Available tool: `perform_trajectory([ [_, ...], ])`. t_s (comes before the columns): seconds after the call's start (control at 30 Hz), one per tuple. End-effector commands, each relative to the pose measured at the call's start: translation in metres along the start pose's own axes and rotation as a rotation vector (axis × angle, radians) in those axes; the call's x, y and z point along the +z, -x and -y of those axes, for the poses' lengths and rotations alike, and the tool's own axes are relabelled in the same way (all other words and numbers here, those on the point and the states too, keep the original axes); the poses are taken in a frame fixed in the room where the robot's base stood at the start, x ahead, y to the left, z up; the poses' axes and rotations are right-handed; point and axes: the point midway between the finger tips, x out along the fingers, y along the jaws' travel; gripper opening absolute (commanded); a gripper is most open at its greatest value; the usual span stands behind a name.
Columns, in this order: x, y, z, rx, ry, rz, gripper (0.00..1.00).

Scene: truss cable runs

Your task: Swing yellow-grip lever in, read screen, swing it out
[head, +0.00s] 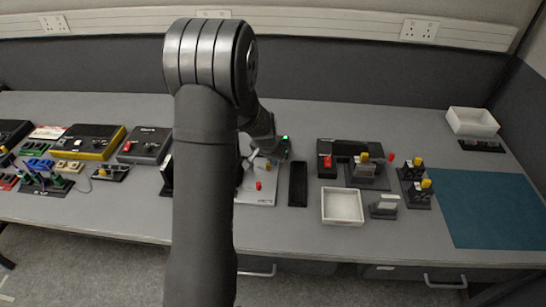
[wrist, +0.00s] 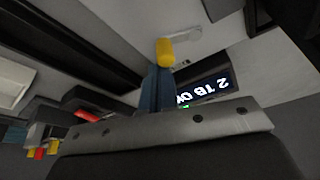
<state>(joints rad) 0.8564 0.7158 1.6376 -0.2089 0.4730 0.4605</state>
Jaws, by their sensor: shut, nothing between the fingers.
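In the wrist view the yellow grip (wrist: 165,52) of the lever is just past the tip of my gripper (wrist: 158,76), which is shut and empty. I cannot tell whether they touch. A pale piece extends right from beside the grip. A dark screen (wrist: 208,89) lies to the right with white, upside-down text; it looks like "2 TB O", and its left end is cut off behind my gripper. A small green light (wrist: 186,106) shows below it. In the head view my arm hides most of this spot; a green light (head: 285,138) shows at its right.
A pale panel with a red knob (head: 258,186) and a black strip (head: 298,184) lie near my wrist. To the right are a white tray (head: 342,221), yellow-topped and red-knobbed devices (head: 363,168), and a teal mat (head: 490,208) that is clear. Several boxes (head: 84,142) crowd the left.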

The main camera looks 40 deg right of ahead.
Motion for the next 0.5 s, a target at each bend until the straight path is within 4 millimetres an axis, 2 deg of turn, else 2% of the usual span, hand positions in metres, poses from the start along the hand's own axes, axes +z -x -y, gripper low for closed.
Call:
perform_trajectory([
  [0.5,0.0051,0.0020,-0.0051,0.000,-0.001,0.000,0.00],
])
